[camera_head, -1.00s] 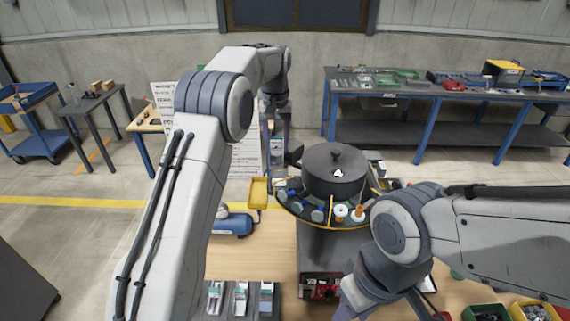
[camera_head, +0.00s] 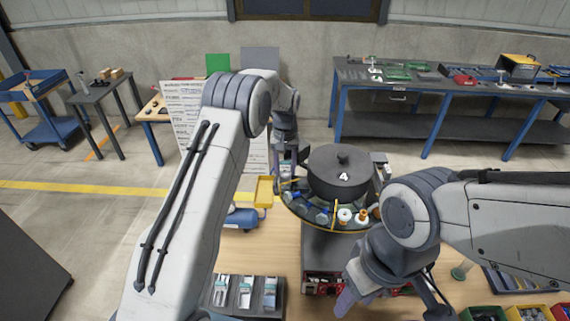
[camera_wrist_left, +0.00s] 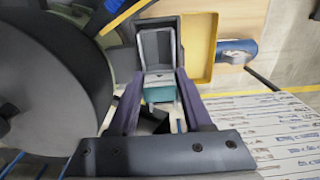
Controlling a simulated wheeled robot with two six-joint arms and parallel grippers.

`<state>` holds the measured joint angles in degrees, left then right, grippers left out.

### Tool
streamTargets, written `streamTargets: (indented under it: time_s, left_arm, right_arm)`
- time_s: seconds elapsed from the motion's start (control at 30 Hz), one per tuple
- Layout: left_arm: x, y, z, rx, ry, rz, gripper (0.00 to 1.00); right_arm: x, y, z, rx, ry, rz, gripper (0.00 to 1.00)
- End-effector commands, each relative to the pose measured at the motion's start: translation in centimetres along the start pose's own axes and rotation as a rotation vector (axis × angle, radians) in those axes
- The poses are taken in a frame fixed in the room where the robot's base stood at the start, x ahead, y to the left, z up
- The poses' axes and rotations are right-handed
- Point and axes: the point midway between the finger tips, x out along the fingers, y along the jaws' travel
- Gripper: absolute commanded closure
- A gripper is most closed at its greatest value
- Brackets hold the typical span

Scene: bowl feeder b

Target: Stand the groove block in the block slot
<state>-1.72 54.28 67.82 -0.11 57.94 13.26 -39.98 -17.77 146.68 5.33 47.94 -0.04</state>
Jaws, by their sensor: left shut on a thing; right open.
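My left gripper (camera_head: 288,172) is beyond the left side of the black bowl feeder (camera_head: 342,172). In the left wrist view its two purple fingers (camera_wrist_left: 160,82) are shut on the groove block (camera_wrist_left: 157,95), a teal and grey piece. The block's teal end shows between the fingertips; a grey frame shape (camera_wrist_left: 157,46) stands just past it inside a dark box-like holder, which may be the block slot. I cannot tell whether the block touches it. My right gripper (camera_head: 388,302) is open and empty at the near side of the feeder, partly hidden by its own arm.
A yellow tray (camera_head: 265,192) lies left of the feeder, close to the left gripper. Feeder rim parts (camera_head: 320,216) ring the bowl. A dark rack (camera_head: 232,301) with several grey-teal pieces sits at the front. Coloured bins (camera_head: 485,312) are at front right. Bare table shows left of the feeder's stand.

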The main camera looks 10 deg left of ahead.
Motion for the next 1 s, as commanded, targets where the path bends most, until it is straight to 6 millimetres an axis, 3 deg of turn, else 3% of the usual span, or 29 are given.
streamTargets:
  time_s: [0.23,0.27,0.33,0.77,1.0]
  left_arm:
    - [0.3,0.0,-0.1,0.000,0.002,0.000,1.00]
    - [0.3,0.0,0.0,0.000,0.001,0.000,0.47]
    - [0.2,0.0,0.0,0.000,0.001,0.000,0.21]
    - [-0.5,0.0,-0.1,0.000,0.004,0.001,0.21]
    - [-4.8,0.0,-0.2,0.000,0.009,0.002,0.21]
  right_arm:
    - [0.3,0.0,0.0,0.000,0.000,0.000,0.50]
    - [0.3,0.0,0.0,0.000,-0.001,0.000,0.50]
    - [0.2,0.0,0.0,0.000,0.000,0.000,0.50]
    - [0.5,0.0,0.0,0.000,0.000,0.000,0.50]
    - [2.7,0.2,0.1,-0.001,0.000,0.000,0.50]
